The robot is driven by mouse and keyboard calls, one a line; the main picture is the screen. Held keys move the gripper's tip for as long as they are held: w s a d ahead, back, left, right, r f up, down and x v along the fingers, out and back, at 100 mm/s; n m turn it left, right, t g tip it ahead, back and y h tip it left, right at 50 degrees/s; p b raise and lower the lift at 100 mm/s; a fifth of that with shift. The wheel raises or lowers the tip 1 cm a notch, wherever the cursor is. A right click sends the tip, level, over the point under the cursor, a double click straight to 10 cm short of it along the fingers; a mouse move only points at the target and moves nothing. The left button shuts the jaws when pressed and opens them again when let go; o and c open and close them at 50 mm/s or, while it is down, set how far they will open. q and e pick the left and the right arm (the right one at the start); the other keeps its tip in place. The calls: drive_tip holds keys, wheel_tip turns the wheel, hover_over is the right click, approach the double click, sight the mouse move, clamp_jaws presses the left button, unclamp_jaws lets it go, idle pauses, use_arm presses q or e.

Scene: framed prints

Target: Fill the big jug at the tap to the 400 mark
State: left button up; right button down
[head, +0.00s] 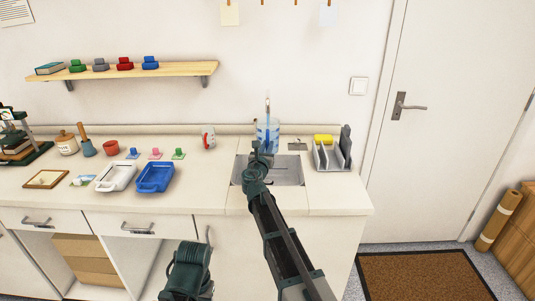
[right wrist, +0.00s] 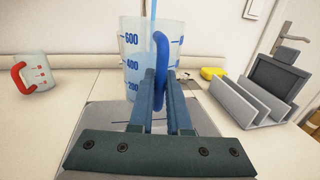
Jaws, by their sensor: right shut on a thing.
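The big jug (head: 274,127) is clear and stands upright at the sink (head: 284,172). In the right wrist view the jug (right wrist: 131,52) shows blue marks 200, 400 and 600 and a blue handle (right wrist: 161,60). My right gripper (right wrist: 158,100) is shut on the handle. A pale blue stream (right wrist: 153,8) runs down into the jug from above; the tap (head: 267,104) shows as a thin upright shape behind it. The gripper and handle hide part of the jug, and I cannot read the water level exactly. My left arm's end is low in the head view, its fingers unclear.
A smaller jug with a red handle (head: 208,137) stands left of the sink. A grey rack (head: 332,152) and a yellow sponge (head: 323,138) stand to the right. White (head: 116,177) and blue trays (head: 155,177) lie on the left counter.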

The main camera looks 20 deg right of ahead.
drive_tip(key=s+d+v, duration=0.1)
drive_tip(key=v, duration=0.9)
drive_tip(key=shift+d, duration=0.4)
drive_tip(key=shift+w, duration=0.15)
drive_tip(key=s+a+r+p, duration=0.1)
drive_tip(key=s+r+p, duration=0.1)
drive_tip(key=s, duration=0.3)
drive_tip(key=shift+s+a, duration=0.35)
drive_tip(key=shift+s, duration=0.05)
idle(0.3)
